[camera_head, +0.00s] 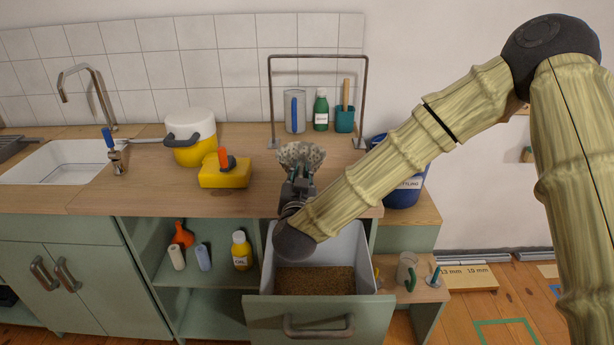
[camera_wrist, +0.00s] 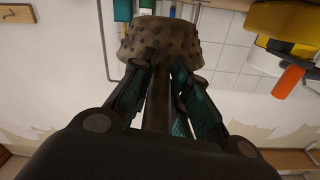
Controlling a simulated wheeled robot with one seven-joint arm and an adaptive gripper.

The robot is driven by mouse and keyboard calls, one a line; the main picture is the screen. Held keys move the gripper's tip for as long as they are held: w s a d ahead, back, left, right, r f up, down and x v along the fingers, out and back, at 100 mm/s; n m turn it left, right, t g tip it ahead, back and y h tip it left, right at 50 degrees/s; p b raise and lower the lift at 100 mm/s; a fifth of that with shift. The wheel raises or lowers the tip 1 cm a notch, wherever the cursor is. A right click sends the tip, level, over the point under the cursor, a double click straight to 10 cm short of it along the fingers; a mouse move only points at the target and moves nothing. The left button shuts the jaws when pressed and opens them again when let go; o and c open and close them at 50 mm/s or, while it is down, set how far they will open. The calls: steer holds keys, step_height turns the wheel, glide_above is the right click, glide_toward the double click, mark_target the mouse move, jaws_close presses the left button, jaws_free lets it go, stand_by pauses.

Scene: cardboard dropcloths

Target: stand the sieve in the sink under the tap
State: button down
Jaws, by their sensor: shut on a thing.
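My gripper (camera_head: 298,180) is shut on a grey-brown round thing with dark dots (camera_head: 301,154), which I take to be the sieve. It is held up over the front of the worktop, above the open drawer. In the wrist view the dotted head (camera_wrist: 158,38) sticks out beyond the fingertips (camera_wrist: 160,68), and a dark stem runs between the fingers. The white sink (camera_head: 66,163) is at the far left of the worktop and looks empty. The bent metal tap (camera_head: 98,92) stands behind it.
A yellow and white pot (camera_head: 195,142) and a yellow box with an orange-handled item (camera_head: 224,172) stand between gripper and sink. A blue-handled metal piece (camera_head: 115,155) stands at the sink's right edge. A metal frame (camera_head: 318,57) rises behind. The drawer (camera_head: 318,318) is open below.

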steer(key=w, duration=0.1)
steer(key=w+d, duration=0.1)
steer(key=w, duration=0.2)
steer(key=shift+w+d+f, duration=0.2)
steer(key=shift+w+d, duration=0.05)
steer(key=shift+w, duration=0.05)
steer(key=shift+w+f, duration=0.1)
steer(key=shift+f, duration=0.25)
steer(key=shift+f+p, duration=0.3)
steer(key=shift+f, duration=1.1)
steer(key=shift+f, duration=0.15)
steer(key=c, duration=1.4)
jaws_free()
steer(key=shift+o, duration=0.2)
